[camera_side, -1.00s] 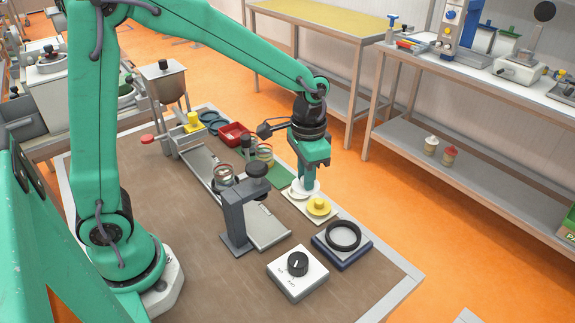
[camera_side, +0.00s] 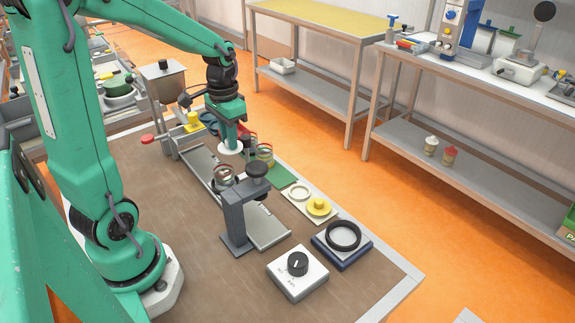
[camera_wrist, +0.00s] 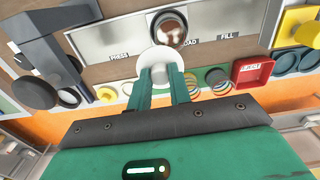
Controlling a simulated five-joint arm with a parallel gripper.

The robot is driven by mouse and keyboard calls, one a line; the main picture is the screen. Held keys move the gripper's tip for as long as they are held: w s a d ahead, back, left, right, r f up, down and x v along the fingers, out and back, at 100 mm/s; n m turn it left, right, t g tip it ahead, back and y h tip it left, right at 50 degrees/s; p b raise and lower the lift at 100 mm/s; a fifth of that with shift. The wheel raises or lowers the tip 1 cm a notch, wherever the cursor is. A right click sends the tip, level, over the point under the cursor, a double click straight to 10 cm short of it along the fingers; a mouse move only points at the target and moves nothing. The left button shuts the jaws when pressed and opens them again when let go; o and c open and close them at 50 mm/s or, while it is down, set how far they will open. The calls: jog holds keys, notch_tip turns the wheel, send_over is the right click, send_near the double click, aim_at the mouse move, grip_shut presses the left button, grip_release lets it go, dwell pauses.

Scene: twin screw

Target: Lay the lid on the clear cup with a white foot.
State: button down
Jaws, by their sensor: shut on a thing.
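My gripper (camera_side: 232,137) is shut on the white lid (camera_side: 230,147), held level above the metal rail. In the wrist view the lid (camera_wrist: 160,56) is a white disc with its knob between my green fingers (camera_wrist: 160,78). A clear cup (camera_side: 224,176) with dark and coloured bands stands on the rail, nearer the press than the lid. In the wrist view a round cup (camera_wrist: 167,27) with brown contents sits just beyond the lid, by the LOAD mark; the lid appears apart from it. I cannot make out a white foot on either view of the cup.
More clear cups (camera_side: 264,153) stand on a green mat. A red reject tray (camera_wrist: 252,71) is at right.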

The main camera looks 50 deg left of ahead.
aim_at(220, 151)
jog(key=shift+s+a+r+n, duration=0.1)
jog(key=shift+s+a+n, duration=0.2)
jog(key=shift+s+a, duration=0.75)
jog(key=shift+w, duration=0.1)
jog(key=shift+f, duration=2.5)
jog(key=shift+f, duration=0.8)
jog(key=c, duration=1.2)
grip_release()
jog(key=shift+o, duration=0.4)
jog(key=o, duration=0.5)
jog(key=shift+c, duration=0.2)
